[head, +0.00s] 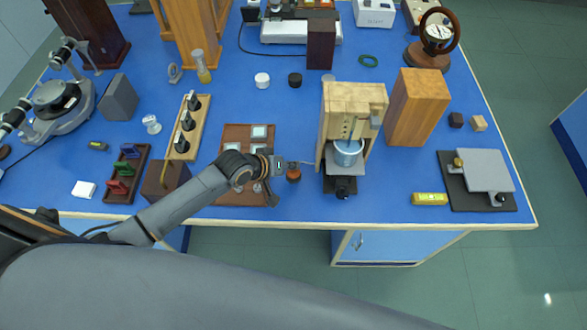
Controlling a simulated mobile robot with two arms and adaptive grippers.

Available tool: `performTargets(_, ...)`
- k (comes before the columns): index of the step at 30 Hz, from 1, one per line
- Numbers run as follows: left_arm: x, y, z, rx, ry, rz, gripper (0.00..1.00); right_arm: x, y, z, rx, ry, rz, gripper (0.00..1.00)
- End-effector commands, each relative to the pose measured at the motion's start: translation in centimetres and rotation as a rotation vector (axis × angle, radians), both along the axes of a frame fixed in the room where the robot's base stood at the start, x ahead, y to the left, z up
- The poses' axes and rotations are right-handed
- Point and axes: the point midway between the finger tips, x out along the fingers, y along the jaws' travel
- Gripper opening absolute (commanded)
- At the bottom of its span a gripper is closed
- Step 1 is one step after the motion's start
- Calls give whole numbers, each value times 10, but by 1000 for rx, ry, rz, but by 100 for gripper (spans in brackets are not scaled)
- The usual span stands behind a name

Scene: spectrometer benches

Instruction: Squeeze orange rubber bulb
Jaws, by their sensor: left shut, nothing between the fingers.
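A small orange-brown bulb (293,175) sits on the blue bench between the brown tray and the wooden instrument. It is small in the picture and partly covered by my gripper. My left gripper (284,164) is shut and empty, right beside and above the bulb; I cannot tell whether they touch. A thin grey piece reaches from near the gripper towards the wooden instrument (333,105), which holds a blue-grey cup (347,153) and has a black knob at its front. My right gripper is not in view.
A brown tray (234,133) with pale square tiles lies under my left forearm. A wooden block (418,108) stands right of the instrument. A yellow level (429,199) and a dark plate with a grey slab (477,168) lie near the front right edge.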

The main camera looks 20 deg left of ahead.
Motion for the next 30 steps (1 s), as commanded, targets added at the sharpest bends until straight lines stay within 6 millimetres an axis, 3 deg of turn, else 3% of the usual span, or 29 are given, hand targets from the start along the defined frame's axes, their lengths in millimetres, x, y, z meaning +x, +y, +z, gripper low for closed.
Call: performTargets(30, 0, 0, -12, 1, 2, -1, 0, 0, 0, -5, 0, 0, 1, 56)
